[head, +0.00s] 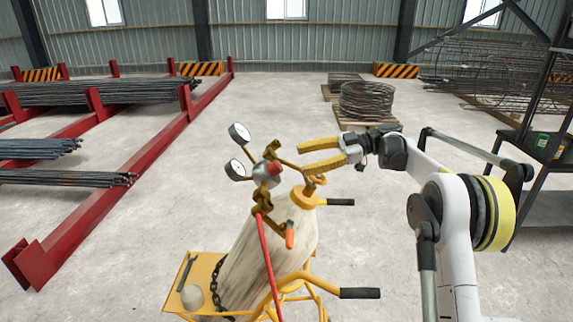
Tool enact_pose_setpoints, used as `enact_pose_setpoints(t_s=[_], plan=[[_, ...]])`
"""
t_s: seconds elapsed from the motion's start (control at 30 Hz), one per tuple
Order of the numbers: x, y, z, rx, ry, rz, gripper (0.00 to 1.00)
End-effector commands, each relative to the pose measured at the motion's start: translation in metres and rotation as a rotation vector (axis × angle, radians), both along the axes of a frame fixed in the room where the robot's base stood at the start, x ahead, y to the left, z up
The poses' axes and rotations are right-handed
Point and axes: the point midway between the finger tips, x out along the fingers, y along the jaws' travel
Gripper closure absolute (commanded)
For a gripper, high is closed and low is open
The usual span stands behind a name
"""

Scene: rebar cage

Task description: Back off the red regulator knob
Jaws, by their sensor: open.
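The red regulator knob (274,167) sits on the silver regulator body (261,173) at the top of a pale gas cylinder (262,250). Two round white gauges, an upper one (239,133) and a lower one (235,169), stick out to its left on brass fittings. My gripper (303,158) comes in from the right with its two yellow fingers spread. The fingertips point left toward the knob and appear close to it in the picture. Nothing shows between the fingers. I cannot tell the exact depth gap between the fingers and the knob.
A yellow cart (200,278) with black handles carries the cylinder, with a chain (221,290) and a wrench (186,272). A red hose (268,260) hangs from the regulator. Red rebar racks (115,200) stand left, a dark shelf (545,150) right.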

Motion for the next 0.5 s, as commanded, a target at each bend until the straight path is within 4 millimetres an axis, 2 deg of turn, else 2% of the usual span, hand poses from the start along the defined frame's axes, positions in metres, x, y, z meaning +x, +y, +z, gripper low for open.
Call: enact_pose_setpoints(t_s=[0.1,0.2,0.5], plan=[[0.002,-0.022,0.005,-0.001,0.001,-0.001,0.42],[0.003,-0.032,0.008,0.000,0.001,0.001,0.42],[0.003,-0.040,0.010,-0.001,0.000,0.002,0.42]])
